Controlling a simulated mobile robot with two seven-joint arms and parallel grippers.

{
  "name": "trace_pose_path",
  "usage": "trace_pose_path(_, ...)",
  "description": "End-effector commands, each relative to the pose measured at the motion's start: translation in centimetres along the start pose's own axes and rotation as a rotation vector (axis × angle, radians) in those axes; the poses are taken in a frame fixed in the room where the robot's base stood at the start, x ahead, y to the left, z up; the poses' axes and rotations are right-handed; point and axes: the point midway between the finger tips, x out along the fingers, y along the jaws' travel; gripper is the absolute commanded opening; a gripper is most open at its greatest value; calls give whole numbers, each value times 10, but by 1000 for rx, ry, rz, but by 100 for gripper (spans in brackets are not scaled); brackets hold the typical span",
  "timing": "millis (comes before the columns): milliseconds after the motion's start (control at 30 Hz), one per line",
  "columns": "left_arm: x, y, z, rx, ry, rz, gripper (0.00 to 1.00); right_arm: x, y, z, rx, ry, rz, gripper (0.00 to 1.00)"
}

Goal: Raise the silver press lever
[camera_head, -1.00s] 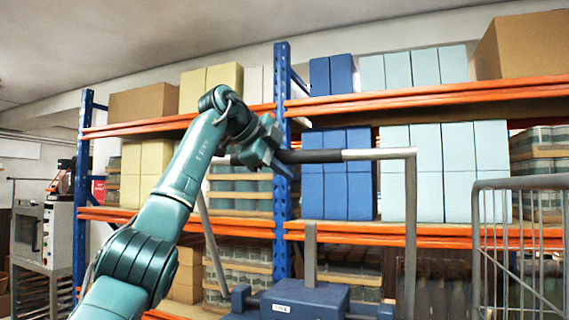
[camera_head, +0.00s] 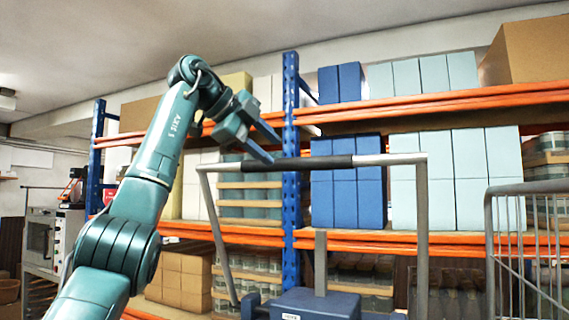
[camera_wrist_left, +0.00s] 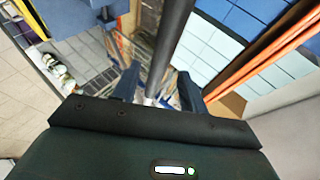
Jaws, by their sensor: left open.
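The silver press lever (camera_head: 421,230) is a raised frame with two side arms and a top crossbar. A black grip (camera_head: 325,162) covers part of the crossbar. The frame stands over a dark blue press body (camera_head: 315,304). My left gripper (camera_head: 266,144) is open and empty, at the left part of the crossbar, with its fingers just above the black grip's left end. In the left wrist view the dark grip (camera_wrist_left: 172,40) lines up with the gap between the open fingers (camera_wrist_left: 157,88); I cannot tell whether they touch it. My right gripper is out of view.
Behind stands a blue and orange shelf rack (camera_head: 290,200) with blue boxes (camera_head: 347,190), pale boxes and jars. A wire cage (camera_head: 530,250) stands at the right. A grey oven-like machine (camera_head: 45,240) is at the far left.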

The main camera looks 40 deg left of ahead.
Motion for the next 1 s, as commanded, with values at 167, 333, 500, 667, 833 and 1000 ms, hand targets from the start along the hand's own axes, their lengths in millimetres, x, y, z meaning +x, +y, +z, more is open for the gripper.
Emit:
trace_pose_path(167, -28, -1, 0, 0, 1, -1, 43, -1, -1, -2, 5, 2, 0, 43)
trace_pose_path(333, -38, 0, 0, 0, 1, 2, 43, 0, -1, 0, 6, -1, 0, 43)
trace_pose_path(500, -39, 0, 0, 0, 1, 2, 43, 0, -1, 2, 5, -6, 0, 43)
trace_pose_path(667, -39, 0, 0, 0, 1, 2, 43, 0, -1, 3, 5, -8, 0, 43)
trace_pose_path(833, -39, 0, 0, 0, 1, 2, 43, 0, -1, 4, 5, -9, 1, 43)
trace_pose_path(1000, -39, 0, 0, 0, 1, 1, 43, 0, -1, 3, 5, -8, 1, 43)
